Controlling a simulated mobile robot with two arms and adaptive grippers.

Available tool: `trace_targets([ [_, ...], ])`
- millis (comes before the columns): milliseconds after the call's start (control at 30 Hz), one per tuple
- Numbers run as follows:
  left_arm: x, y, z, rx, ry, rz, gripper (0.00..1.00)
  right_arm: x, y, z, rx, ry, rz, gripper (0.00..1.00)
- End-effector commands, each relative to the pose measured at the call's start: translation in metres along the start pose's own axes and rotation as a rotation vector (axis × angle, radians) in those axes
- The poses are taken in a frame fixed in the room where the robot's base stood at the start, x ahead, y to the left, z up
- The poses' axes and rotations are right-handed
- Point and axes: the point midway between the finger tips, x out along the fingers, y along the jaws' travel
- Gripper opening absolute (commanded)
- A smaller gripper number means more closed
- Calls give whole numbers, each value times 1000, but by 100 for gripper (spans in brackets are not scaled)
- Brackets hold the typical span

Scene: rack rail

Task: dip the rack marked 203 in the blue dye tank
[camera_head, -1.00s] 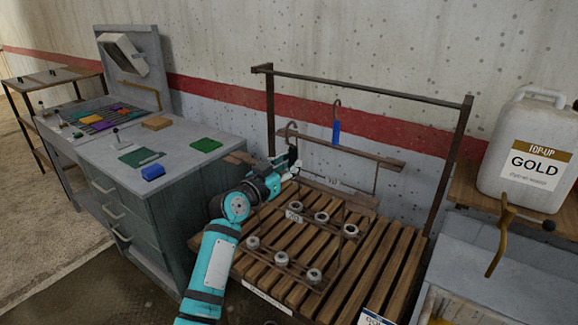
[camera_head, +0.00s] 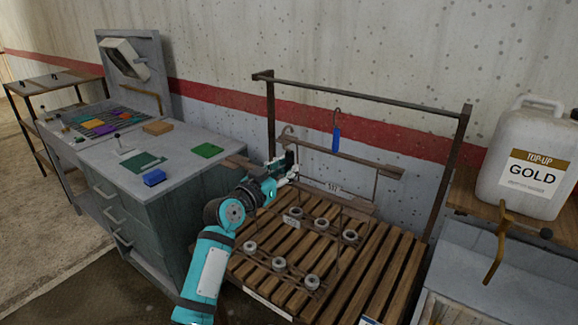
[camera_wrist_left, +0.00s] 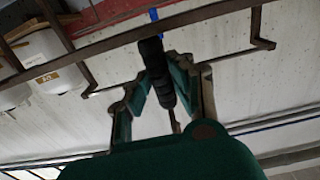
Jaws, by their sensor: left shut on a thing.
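My left gripper (camera_head: 287,168) is shut on a black grip (camera_wrist_left: 157,75). The grip shows between the two fingers in the left wrist view. In the head view, a wire rack (camera_head: 297,268) with several pale round pieces stands or hangs over the slatted bench (camera_head: 375,275), below this gripper. A small tag (camera_head: 292,221) on it is too blurred to read. Behind it, a hook with a blue grip (camera_head: 336,140) hangs in the frame, above a plate (camera_head: 333,188) with a number I cannot read surely. No blue dye tank can be made out. My right gripper is not in view.
A dark rail frame (camera_head: 370,97) rises behind the bench. At right, a white jug (camera_head: 530,160) marked GOLD stands on a shelf, with a brown lever (camera_head: 499,240) below. At left, a grey cabinet (camera_head: 185,180) carries colored pads.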

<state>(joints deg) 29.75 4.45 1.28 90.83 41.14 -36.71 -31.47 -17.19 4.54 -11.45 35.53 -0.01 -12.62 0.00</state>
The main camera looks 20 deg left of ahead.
Motion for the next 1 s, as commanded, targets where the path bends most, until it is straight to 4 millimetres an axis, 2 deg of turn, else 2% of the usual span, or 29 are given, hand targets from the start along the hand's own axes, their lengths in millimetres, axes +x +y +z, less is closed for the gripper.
trace_targets([
  [33,-4,0,-4,2,6,-1,0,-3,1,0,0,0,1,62],
  [1000,-73,0,-3,1,5,0,0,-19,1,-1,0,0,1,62],
])
